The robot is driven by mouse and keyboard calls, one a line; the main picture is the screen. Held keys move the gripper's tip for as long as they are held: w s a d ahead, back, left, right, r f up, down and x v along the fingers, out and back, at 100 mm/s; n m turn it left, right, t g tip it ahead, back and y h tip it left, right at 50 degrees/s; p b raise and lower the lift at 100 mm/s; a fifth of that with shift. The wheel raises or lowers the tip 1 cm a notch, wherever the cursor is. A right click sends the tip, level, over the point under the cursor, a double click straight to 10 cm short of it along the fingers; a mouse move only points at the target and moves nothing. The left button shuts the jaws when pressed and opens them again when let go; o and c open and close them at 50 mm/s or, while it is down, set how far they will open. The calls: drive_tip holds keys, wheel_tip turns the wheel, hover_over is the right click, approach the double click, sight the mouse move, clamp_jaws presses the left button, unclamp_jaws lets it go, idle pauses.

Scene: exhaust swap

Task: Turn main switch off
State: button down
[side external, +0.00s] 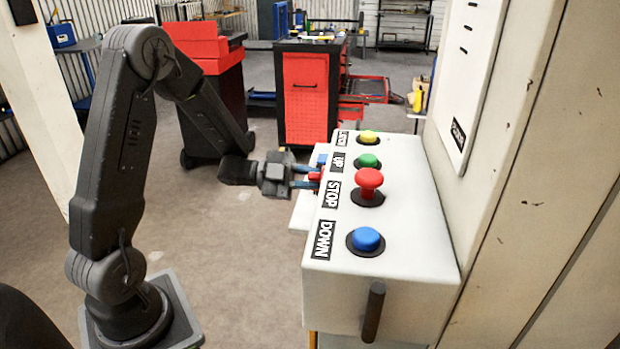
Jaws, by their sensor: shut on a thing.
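The white control box (420,250) stands at the right, against a pale post. A small red part, seemingly the main switch (315,178), sits at the box's left side and is mostly hidden. My gripper (306,177) reaches it from the left, its blue-grey fingers shut on the red part. The switch's turn position cannot be made out.
The box top carries a yellow button (368,137), a green button (367,160), a red STOP button (369,182) and a blue DOWN button (365,239). A black handle (373,312) sticks out in front. Red tool cabinets (305,95) stand behind; the floor at left is clear.

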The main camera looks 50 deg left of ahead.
drive_tip(key=n, duration=0.4)
drive_tip(key=shift+n, duration=0.3)
drive_tip(key=n, duration=0.4)
drive_tip(key=shift+n, duration=0.3)
drive_tip(key=c, duration=1)
unclamp_jaws()
drive_tip(key=shift+c, duration=0.2)
drive_tip(key=v, duration=1.4)
